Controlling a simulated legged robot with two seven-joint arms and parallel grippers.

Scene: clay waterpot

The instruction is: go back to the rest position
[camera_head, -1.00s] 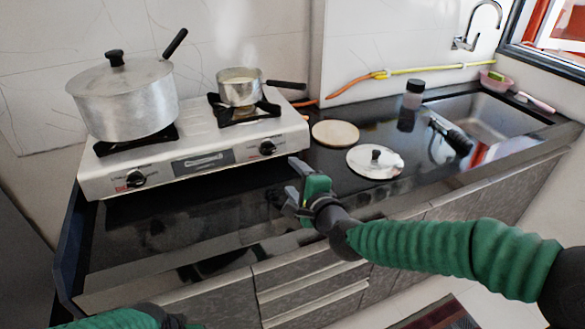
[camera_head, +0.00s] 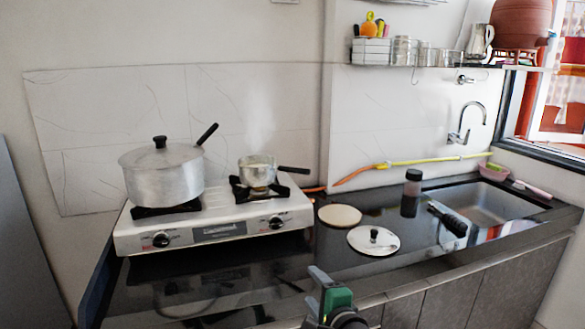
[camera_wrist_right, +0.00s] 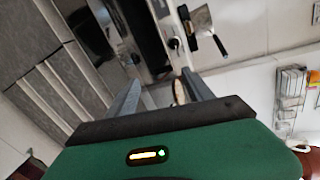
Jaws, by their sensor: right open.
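My right gripper (camera_head: 322,296) is at the bottom middle of the head view, in front of the counter's front edge. Its jaws are open and empty. In the right wrist view the two grey fingers (camera_wrist_right: 158,95) stand apart with nothing held between them. My left gripper is outside both views now. The clay pot (camera_head: 521,22) stands on the shelf at the top right, on a red stand. The lower part of my right arm is cut off by the picture's bottom edge.
The black counter (camera_head: 255,280) holds a two-burner stove (camera_head: 215,228) with a large lidded pot (camera_head: 163,178) and a small saucepan (camera_head: 257,172). A round board (camera_head: 340,215), a pot lid (camera_head: 362,241) and a dark jar (camera_head: 413,182) lie to the right, before the sink (camera_head: 480,203).

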